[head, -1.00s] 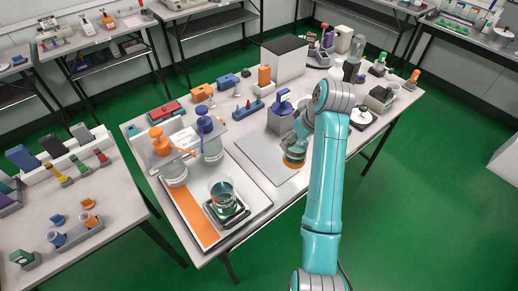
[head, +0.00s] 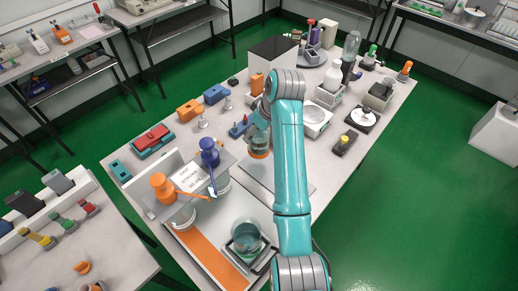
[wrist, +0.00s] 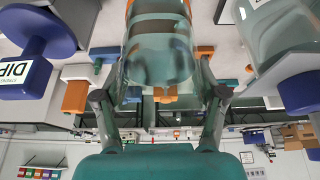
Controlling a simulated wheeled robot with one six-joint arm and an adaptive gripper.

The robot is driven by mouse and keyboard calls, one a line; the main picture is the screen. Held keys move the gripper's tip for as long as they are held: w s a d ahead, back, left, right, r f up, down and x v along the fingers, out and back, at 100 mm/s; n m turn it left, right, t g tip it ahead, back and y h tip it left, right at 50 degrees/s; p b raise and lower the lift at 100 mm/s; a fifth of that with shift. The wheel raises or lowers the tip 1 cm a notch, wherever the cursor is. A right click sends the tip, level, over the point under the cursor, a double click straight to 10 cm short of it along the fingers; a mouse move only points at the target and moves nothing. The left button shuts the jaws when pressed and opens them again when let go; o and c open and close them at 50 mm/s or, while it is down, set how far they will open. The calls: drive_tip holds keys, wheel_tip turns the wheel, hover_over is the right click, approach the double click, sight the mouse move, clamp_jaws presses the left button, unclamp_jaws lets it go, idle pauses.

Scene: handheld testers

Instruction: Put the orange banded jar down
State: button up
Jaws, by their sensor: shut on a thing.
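The orange banded jar (head: 258,143) is clear glass with an orange band low on it. My gripper (head: 257,131) is shut on its sides, and the jar looks upright. In the wrist view the jar (wrist: 157,50) fills the space between the two fingers of my gripper (wrist: 160,78). A flat grey mat (head: 293,187) lies on the bench below and in front of the jar, partly hidden by my arm. I cannot tell whether the jar's base touches a surface.
A blue holder (head: 238,130) is close behind left. A white scale (head: 315,117) and a yellow-topped block (head: 344,143) stand right.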

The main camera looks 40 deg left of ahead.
sight(257, 145)
drive_tip(key=shift+f, duration=3.3)
drive_tip(key=shift+f, duration=0.1)
drive_tip(key=o, duration=1.7)
drive_tip(key=v, duration=1.2)
drive_tip(key=shift+d, duration=0.1)
